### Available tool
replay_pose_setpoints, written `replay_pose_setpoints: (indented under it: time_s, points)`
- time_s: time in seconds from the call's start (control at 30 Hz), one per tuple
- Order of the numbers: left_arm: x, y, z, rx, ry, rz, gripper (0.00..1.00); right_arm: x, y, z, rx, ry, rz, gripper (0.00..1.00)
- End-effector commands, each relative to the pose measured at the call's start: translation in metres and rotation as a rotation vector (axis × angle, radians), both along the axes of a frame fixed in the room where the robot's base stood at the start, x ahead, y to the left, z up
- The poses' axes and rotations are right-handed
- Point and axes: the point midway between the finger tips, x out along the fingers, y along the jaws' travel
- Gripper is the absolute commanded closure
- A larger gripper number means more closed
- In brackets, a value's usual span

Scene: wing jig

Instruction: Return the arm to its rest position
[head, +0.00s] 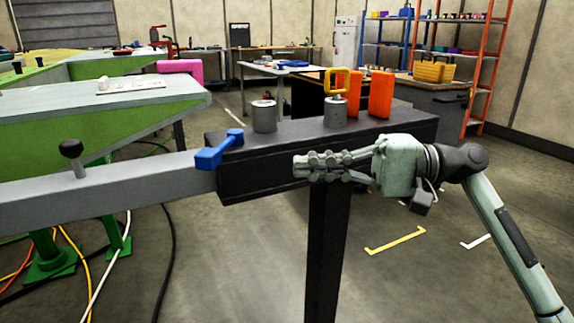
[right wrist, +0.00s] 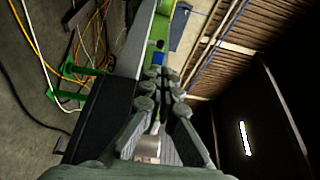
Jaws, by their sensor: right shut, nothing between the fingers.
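My right gripper (head: 302,166) reaches in from the right in the head view. Its fingers point left and are shut with nothing between them. It is in front of the side of the black beam (head: 400,130); I cannot tell whether it touches. In the right wrist view the closed fingers (right wrist: 156,76) show at the centre, with the dark beam beside them. My left gripper is not in view.
A blue clamp-like part (head: 218,150) sits by the grey bar (head: 120,188). A green wing panel (head: 110,125) is left. Cables (head: 95,275) lie on the floor. Floor at right is mostly clear.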

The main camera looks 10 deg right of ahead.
Motion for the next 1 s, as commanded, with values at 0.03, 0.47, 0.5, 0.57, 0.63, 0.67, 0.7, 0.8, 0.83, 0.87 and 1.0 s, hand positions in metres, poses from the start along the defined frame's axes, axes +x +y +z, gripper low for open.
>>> replay_pose_setpoints:
  time_s: [0.03,0.47,0.5,0.57,0.63,0.67,0.7,0.8,0.83,0.87,1.0]
  points:
    - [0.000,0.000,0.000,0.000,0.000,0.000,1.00,0.000,-0.001,0.000,0.000,0.001,0.000,1.00]
    - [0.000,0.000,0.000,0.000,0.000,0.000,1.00,0.000,-0.002,-0.001,-0.001,0.000,-0.001,1.00]
    - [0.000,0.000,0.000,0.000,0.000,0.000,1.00,0.001,-0.002,-0.003,-0.005,0.001,-0.005,1.00]
    - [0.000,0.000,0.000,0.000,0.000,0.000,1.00,0.005,-0.001,-0.013,-0.019,0.001,-0.020,1.00]
    - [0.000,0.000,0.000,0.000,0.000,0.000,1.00,0.013,0.000,-0.037,-0.057,0.001,-0.055,1.00]
    - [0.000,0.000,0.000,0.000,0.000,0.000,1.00,0.018,0.000,-0.051,-0.081,0.000,-0.076,1.00]
    - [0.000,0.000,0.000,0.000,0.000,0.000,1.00,0.024,0.000,-0.074,-0.121,-0.002,-0.107,1.00]
    - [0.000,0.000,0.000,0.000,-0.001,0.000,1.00,0.038,-0.003,-0.143,-0.254,-0.008,-0.192,1.00]
    - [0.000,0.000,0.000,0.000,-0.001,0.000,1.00,0.041,-0.004,-0.166,-0.300,-0.010,-0.214,1.00]
    - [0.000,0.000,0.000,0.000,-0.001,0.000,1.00,0.042,-0.006,-0.188,-0.347,-0.011,-0.236,1.00]
    - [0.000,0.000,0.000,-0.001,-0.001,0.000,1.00,0.036,-0.019,-0.291,-0.586,-0.022,-0.301,1.00]
